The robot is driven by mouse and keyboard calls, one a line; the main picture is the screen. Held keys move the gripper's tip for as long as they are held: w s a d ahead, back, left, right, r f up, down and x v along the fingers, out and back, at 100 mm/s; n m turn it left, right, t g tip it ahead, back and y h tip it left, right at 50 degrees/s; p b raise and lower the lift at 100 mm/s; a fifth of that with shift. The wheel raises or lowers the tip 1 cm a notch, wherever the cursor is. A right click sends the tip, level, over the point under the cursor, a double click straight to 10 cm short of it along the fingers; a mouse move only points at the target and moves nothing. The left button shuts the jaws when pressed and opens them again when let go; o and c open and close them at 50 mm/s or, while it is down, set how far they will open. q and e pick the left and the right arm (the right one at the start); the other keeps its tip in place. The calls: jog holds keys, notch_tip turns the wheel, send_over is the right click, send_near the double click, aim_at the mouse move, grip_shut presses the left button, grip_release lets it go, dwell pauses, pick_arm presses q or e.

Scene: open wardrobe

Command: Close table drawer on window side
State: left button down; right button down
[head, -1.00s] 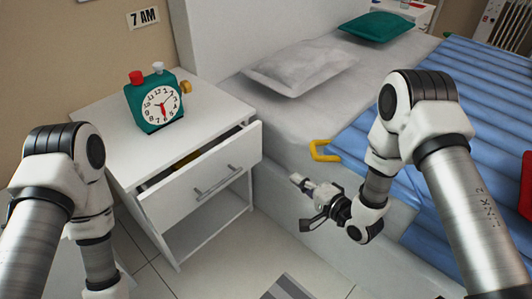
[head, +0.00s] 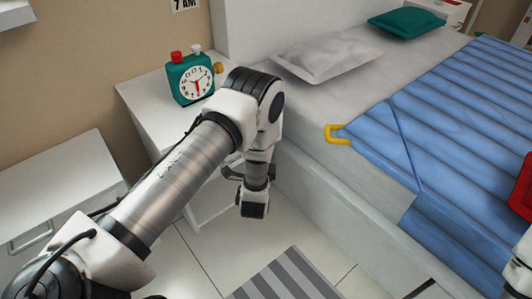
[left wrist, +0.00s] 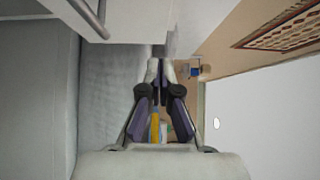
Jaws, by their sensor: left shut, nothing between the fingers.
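The white bedside table (head: 150,95) stands against the wall at the left of the bed in the head view. My left arm covers most of its front, so how far its drawer is open cannot be told there. In the left wrist view a white drawer front with a metal handle (left wrist: 92,18) shows at the upper left. My left gripper (left wrist: 166,66) is shut and empty, its tips just right of and below that front; contact cannot be told. My right gripper is not clearly in view.
A green alarm clock (head: 190,80) stands on the table. The bed (head: 310,155) with a blue quilt (head: 440,120) lies to the right. A white cabinet (head: 60,180) stands at the left. Tiled floor and a striped rug (head: 285,278) lie in front.

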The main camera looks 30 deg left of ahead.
pick_arm(q)
jog(key=w+a+b, duration=0.1)
jog(key=w+a, duration=0.1)
jog(key=w, duration=0.1)
jog(key=w+a, duration=0.2)
jog(key=a, duration=0.1)
jog(key=shift+w+f+b, duration=0.1)
jog(key=shift+w+b, duration=0.25)
jog(key=shift+w, duration=0.05)
jog(key=shift+w+a, duration=0.15)
jog(key=shift+a, duration=0.2)
jog(key=a, duration=0.1)
jog(key=w+a, duration=0.1)
jog(key=a, duration=0.1)
jog(key=w+a, duration=0.1)
jog(key=shift+a+r+p, duration=0.35)
jog(key=shift+p, duration=0.05)
